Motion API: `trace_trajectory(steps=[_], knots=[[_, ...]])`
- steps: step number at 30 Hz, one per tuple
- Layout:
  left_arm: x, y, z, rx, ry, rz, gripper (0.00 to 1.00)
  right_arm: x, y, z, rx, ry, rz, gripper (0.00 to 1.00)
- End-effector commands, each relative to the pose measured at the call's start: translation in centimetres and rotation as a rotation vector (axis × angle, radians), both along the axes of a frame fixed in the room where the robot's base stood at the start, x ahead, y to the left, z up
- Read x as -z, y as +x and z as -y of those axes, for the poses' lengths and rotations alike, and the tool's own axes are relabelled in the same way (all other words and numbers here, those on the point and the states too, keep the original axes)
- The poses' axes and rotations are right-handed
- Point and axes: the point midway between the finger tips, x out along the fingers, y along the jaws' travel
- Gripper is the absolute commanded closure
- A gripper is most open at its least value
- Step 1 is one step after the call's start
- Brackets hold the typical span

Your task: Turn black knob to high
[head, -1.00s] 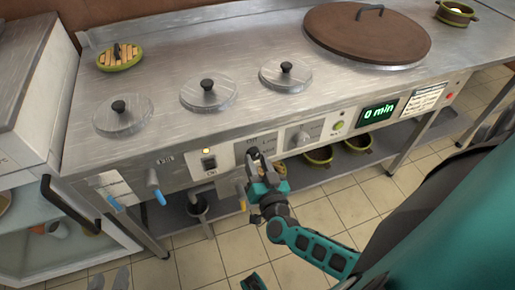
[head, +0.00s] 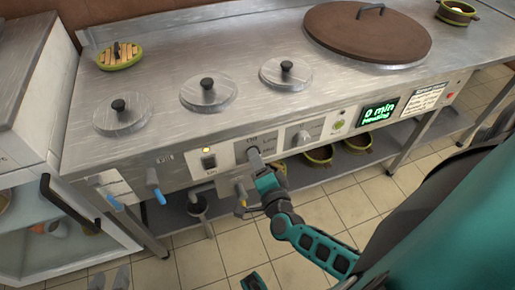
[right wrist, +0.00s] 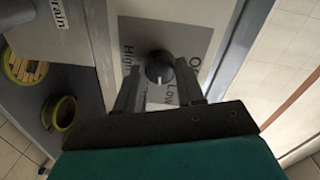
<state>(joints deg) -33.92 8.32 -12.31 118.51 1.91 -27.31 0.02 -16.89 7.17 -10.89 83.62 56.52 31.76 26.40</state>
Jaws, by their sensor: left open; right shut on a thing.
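The black knob (right wrist: 160,67) sits on a pale panel marked Off, Low and High in the right wrist view. Its white pointer line points down, towards Low. My right gripper (right wrist: 160,84) has one finger on each side of the knob and is shut on it. In the head view my right gripper (head: 254,157) is against the counter's front panel and hides the knob.
The green display (head: 379,112) reads 0 min with a second word, seemingly Heating. A grey knob (head: 303,138) is right of my right gripper. Lidded pots (head: 208,95) sit in the counter.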

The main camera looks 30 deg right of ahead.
Motion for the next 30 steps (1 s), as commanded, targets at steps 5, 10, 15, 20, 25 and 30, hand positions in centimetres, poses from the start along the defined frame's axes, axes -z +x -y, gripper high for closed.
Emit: trace_trajectory(steps=[5,10,15,20,25,30], knots=[[0.7,0.0,0.0,-0.001,-0.001,0.0,0.57,0.1,0.1,0.0,-0.001,0.164,0.04,0.93],[1.3,0.0,0.0,-0.001,-0.001,0.0,0.57,0.1,0.1,0.0,-0.001,0.322,0.078,0.93],[2.1,0.0,0.0,0.001,0.001,0.0,0.57,0.1,0.0,0.1,-0.003,0.479,0.117,0.93],[2.9,0.0,-0.1,0.003,0.005,0.0,0.57,0.1,0.1,0.1,-0.003,0.627,0.153,0.93],[3.9,0.0,-0.2,0.006,0.009,0.0,0.57,0.1,0.1,0.1,-0.003,0.785,0.191,0.93],[5.1,-0.1,-0.2,0.006,0.01,-0.001,0.57,0.1,0.0,0.1,-0.004,0.942,0.227,0.93]])
